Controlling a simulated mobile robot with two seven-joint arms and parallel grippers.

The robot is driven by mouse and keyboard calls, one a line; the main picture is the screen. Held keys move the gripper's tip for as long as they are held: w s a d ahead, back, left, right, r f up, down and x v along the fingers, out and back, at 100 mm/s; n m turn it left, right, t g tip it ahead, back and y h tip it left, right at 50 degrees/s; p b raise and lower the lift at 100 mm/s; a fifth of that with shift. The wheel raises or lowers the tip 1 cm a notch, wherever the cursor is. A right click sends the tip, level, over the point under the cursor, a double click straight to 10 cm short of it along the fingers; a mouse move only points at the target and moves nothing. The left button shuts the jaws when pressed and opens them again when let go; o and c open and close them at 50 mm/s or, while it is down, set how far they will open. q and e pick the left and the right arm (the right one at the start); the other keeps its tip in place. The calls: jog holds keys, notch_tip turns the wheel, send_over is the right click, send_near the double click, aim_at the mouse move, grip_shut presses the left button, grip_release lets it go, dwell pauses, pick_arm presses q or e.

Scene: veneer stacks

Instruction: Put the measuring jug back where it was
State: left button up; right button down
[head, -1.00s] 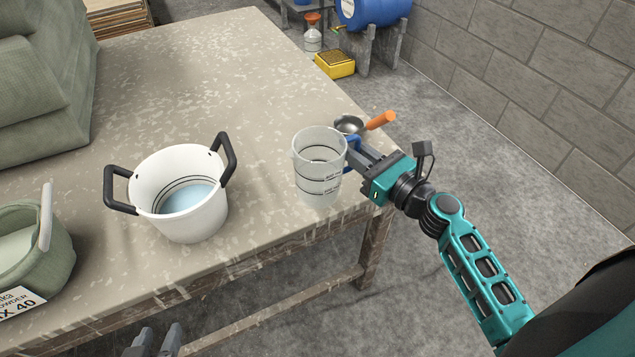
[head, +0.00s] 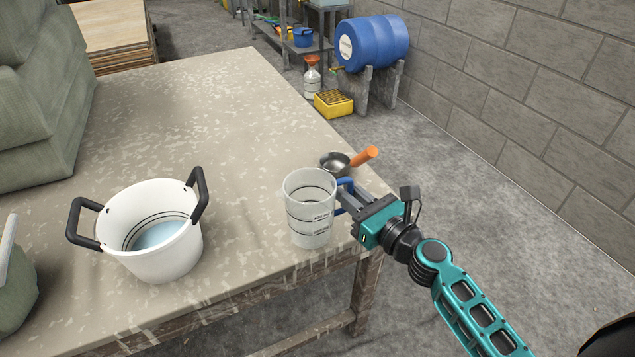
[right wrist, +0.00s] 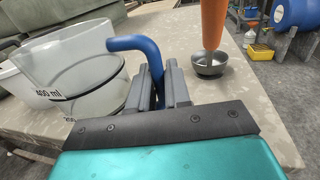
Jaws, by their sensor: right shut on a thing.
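The clear measuring jug (head: 309,212) with black markings and a blue handle is at the table's right front edge in the head view. It is upright; I cannot tell if its base touches the table. My right gripper (head: 350,200) is shut on the jug's blue handle. In the right wrist view the jug (right wrist: 72,65) shows at the left, with the blue handle (right wrist: 135,45) rising from between the fingers (right wrist: 160,90). My left gripper is not in view.
A white bucket (head: 165,262) with black handles and bluish liquid stands left of the jug on the table (head: 220,120). A metal scoop (head: 333,165) with an orange handle lies just behind the jug. A green sack (head: 20,285) is at the left edge. The table's middle is clear.

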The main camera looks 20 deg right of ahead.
jog(key=w+f+b, duration=0.1)
jog(key=w, duration=0.2)
jog(key=w+a+f+b, duration=0.1)
jog(key=w, duration=0.2)
jog(key=w+a+f+b, duration=0.1)
jog(key=w, duration=0.2)
jog(key=shift+f, duration=0.4)
jog(key=shift+s+f, duration=0.1)
jog(key=c, duration=1.1)
grip_release()
jog(key=shift+c, duration=0.2)
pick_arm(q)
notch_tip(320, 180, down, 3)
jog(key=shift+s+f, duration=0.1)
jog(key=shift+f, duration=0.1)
pick_arm(e)
jog(key=shift+o, duration=0.3)
